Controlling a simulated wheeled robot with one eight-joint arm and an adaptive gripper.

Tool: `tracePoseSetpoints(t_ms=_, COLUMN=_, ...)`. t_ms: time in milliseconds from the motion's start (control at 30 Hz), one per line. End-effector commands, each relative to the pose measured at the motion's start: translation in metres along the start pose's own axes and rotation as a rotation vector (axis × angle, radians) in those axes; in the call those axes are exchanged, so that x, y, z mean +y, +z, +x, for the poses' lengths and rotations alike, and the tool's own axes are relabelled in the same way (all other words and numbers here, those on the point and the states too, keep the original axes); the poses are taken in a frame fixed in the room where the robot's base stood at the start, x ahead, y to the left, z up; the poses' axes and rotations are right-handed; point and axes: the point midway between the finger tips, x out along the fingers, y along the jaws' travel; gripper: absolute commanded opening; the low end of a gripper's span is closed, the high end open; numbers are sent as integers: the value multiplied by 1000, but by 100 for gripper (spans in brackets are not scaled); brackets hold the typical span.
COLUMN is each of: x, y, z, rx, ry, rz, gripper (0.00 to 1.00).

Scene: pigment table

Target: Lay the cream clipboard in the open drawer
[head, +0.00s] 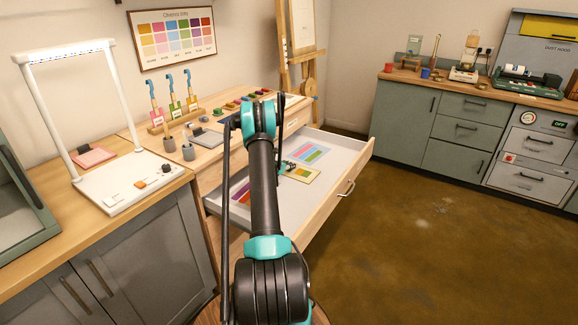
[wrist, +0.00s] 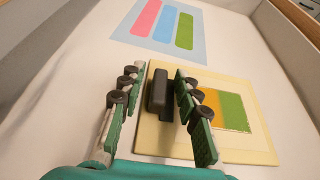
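The cream clipboard (head: 302,174) lies in the open drawer (head: 338,151), flat on its pale floor as far as I can see. In the wrist view the cream clipboard (wrist: 245,148) shows a dark clip (wrist: 160,92) and an orange and green swatch. My gripper (wrist: 160,78) is open, its green fingers on either side of the clip. A gap shows between the left finger and the clip; the right finger partly overlaps the clip in view, and contact there is unclear. In the head view my arm hides most of my gripper (head: 284,167).
A sheet with pink, blue and green bars (wrist: 163,26) lies beyond the clipboard in the drawer. Another coloured sheet (head: 240,193) lies at the drawer's left. Drawer walls (wrist: 290,25) rise around. Brushes, cups and pigment blocks (head: 240,102) stand on the top above.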

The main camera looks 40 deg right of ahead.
Motion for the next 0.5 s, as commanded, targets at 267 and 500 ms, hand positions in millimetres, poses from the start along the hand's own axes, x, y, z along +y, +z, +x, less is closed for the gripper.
tracePoseSetpoints(t_ms=267, x=0, y=1, z=0, rx=0, ry=0, rz=0, gripper=34)
tracePoseSetpoints(t_ms=500, x=0, y=2, z=-26, rx=0, ry=1, rz=-2, gripper=34)
